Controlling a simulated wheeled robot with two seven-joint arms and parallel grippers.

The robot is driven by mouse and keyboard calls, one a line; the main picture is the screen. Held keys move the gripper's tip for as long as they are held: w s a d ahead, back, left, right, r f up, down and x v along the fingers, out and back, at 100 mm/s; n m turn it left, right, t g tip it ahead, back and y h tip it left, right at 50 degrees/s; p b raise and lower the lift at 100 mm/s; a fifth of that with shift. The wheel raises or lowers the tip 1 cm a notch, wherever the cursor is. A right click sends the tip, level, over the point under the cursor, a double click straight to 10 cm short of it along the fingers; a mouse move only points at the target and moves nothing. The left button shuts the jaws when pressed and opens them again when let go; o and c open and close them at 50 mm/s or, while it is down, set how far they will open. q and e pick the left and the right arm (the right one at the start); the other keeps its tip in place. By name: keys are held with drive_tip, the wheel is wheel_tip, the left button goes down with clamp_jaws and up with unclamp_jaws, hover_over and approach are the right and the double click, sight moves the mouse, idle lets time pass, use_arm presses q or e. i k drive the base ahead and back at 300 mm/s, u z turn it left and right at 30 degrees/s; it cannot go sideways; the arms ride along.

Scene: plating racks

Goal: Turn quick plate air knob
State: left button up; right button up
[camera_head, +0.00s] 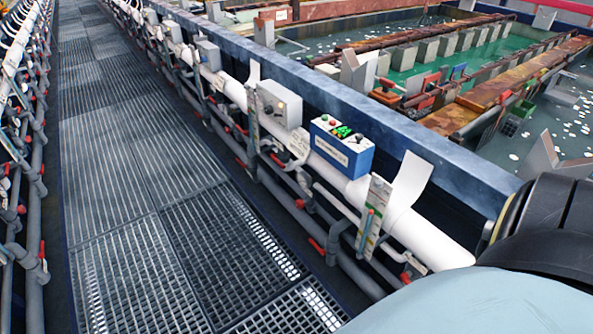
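Several small red valve handles sit on the grey pipes along the tank wall, one low at the front (318,246) and another further back (277,160). A grey box (278,104) on the wall has small round fittings on its face. A blue and white control box (342,147) has a green display and red and green buttons on top. I cannot tell which part is the quick plate air knob; labels are too small to read. Neither of my grippers is in view. Part of my arm, black and pale blue, fills the lower right corner.
A metal grating walkway (150,160) runs clear along the left-middle. Pipes with red handles (20,210) line its left edge. A thick white pipe (440,247) and a gauge panel (372,215) line the right side. Beyond the blue tank rim (400,135) lie liquid-filled tanks.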

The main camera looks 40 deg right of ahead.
sight(299, 203)
drive_tip(key=u, duration=0.8)
drive_tip(key=i, duration=0.3)
drive_tip(key=z, duration=2.5)
